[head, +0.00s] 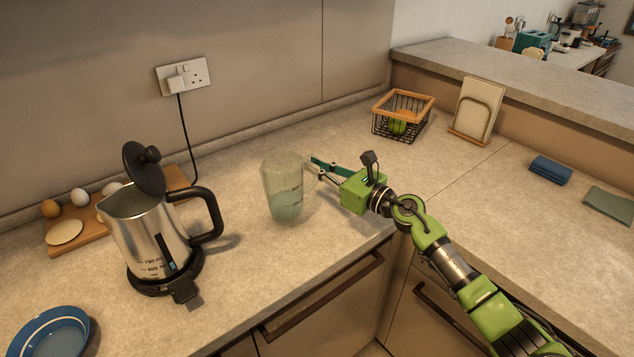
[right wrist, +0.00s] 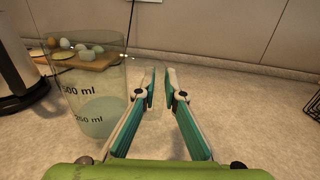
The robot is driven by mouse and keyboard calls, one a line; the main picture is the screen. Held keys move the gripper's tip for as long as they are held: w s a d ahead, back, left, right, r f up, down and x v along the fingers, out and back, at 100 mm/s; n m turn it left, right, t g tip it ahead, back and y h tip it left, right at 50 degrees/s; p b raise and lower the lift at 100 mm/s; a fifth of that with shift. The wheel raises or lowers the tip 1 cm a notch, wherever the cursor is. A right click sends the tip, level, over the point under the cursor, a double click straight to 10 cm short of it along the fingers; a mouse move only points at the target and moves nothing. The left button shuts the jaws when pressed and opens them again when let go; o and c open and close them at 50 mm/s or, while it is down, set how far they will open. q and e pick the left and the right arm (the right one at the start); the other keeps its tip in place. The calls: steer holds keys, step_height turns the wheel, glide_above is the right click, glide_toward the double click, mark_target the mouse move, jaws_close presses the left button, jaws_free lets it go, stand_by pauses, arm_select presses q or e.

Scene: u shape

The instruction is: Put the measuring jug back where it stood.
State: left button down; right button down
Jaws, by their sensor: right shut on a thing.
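The measuring jug (head: 283,190) is clear, with dark markings and some pale bluish liquid in it. It is upright over the counter to the right of the kettle; I cannot tell whether its base touches the surface. My right gripper (head: 316,168) comes from the right and is shut on the jug's handle. In the right wrist view the jug (right wrist: 92,100) fills the left side, and the fingers (right wrist: 161,88) close around its clear handle. My left gripper is not in view.
A steel kettle (head: 152,238) with its lid raised stands on its base at left. Behind it is a wooden board (head: 95,226) with eggs. Counter between jug and basket is clear.

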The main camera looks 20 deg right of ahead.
step_height(320, 180, down, 3)
steer(key=shift+r, duration=0.15)
steer(key=shift+f, duration=0.2)
steer(key=c, duration=2.1)
jaws_free()
steer(key=shift+c, duration=0.2)
steer(key=shift+s, duration=0.1)
